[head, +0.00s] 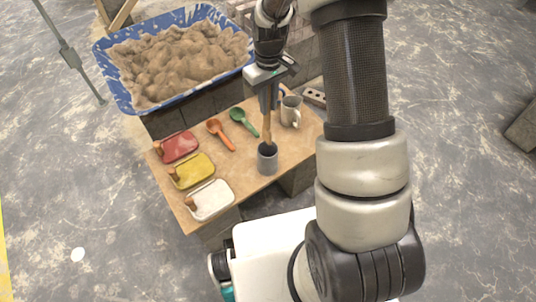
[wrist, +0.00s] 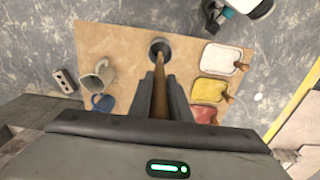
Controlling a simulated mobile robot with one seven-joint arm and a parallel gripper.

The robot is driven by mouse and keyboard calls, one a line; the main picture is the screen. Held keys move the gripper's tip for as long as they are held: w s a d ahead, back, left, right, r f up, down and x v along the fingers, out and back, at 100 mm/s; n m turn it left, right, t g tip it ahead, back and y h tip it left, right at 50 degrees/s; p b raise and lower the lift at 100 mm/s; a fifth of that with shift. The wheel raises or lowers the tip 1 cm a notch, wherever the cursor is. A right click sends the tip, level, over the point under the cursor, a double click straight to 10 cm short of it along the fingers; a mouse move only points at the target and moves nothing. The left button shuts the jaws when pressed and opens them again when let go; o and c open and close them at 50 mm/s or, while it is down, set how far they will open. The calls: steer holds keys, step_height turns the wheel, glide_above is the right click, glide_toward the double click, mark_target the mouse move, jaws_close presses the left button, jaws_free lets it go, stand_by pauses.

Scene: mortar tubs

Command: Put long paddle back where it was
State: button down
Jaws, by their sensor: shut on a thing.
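My gripper (head: 269,100) is shut on the wooden handle of the long paddle (head: 267,130), which hangs upright below it. The paddle's lower end meets the mouth of a grey cylindrical holder (head: 267,161) near the front right of the board. The holder's dark opening hides the paddle's tip, so I cannot tell how deep it sits. In the wrist view, my gripper (wrist: 160,88) has its fingers on both sides of the brown handle (wrist: 160,72), which points at the grey holder (wrist: 160,50).
The board (head: 240,178) carries red (head: 180,147), yellow (head: 193,170) and white (head: 212,200) trays, an orange scoop (head: 219,134), a green scoop (head: 244,122) and a beige mug (head: 290,111). A blue mortar tub (head: 120,92) stands behind. The board around the holder's front is clear.

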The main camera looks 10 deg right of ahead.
mark_target(268, 143)
step_height(268, 143, down, 16)
steer(key=b, duration=0.3)
steer(key=shift+b, duration=0.4)
steer(key=shift+f, duration=0.2)
steer(key=c, duration=1.6)
jaws_free()
steer(key=shift+c, duration=0.2)
